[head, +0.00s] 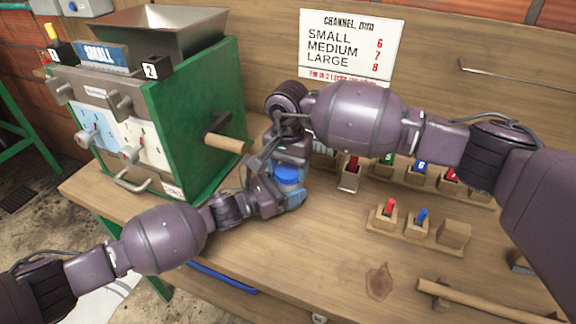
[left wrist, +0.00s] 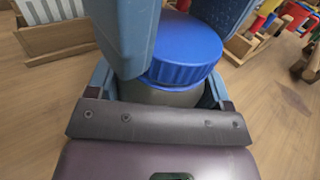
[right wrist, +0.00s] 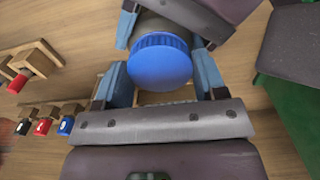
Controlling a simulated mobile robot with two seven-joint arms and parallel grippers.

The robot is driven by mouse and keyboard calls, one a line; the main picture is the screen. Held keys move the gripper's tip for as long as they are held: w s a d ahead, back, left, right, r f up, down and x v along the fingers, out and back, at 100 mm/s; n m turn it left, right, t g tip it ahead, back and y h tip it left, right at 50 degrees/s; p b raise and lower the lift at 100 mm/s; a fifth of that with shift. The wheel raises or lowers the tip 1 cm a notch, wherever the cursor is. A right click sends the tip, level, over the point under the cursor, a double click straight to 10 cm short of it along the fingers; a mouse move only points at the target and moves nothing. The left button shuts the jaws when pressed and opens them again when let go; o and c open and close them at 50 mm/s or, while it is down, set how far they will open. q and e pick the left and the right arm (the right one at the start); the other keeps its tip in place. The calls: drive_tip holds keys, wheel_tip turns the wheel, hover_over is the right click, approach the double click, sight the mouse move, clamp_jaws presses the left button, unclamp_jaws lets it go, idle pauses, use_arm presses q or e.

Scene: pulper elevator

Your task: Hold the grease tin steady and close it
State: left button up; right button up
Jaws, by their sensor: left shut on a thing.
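The grease tin has a grey body, seen in the left wrist view (left wrist: 172,97), and a blue ribbed lid (head: 287,174). The lid sits on top of the tin; I cannot tell how tightly. My left gripper (head: 279,196) is shut around the tin's body, low over the bench. My right gripper (head: 289,152) comes down from above. In the right wrist view the blue lid (right wrist: 160,62) lies between its parted fingers (right wrist: 162,80), with narrow gaps beside it. The tin's body is mostly hidden in the head view.
The green pulper (head: 205,115) stands left of the tin, its wooden handle (head: 227,143) jutting close to my grippers. Wooden holders with coloured pegs (head: 417,227) stand to the right. A wooden bar (head: 480,300) lies at the front right. The bench front (head: 320,265) is mostly clear.

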drive_tip(key=c, duration=0.5)
drive_tip(key=shift+m, duration=1.6)
drive_tip(key=o, duration=1)
drive_tip(key=shift+o, duration=0.2)
drive_tip(key=shift+r, duration=2.25)
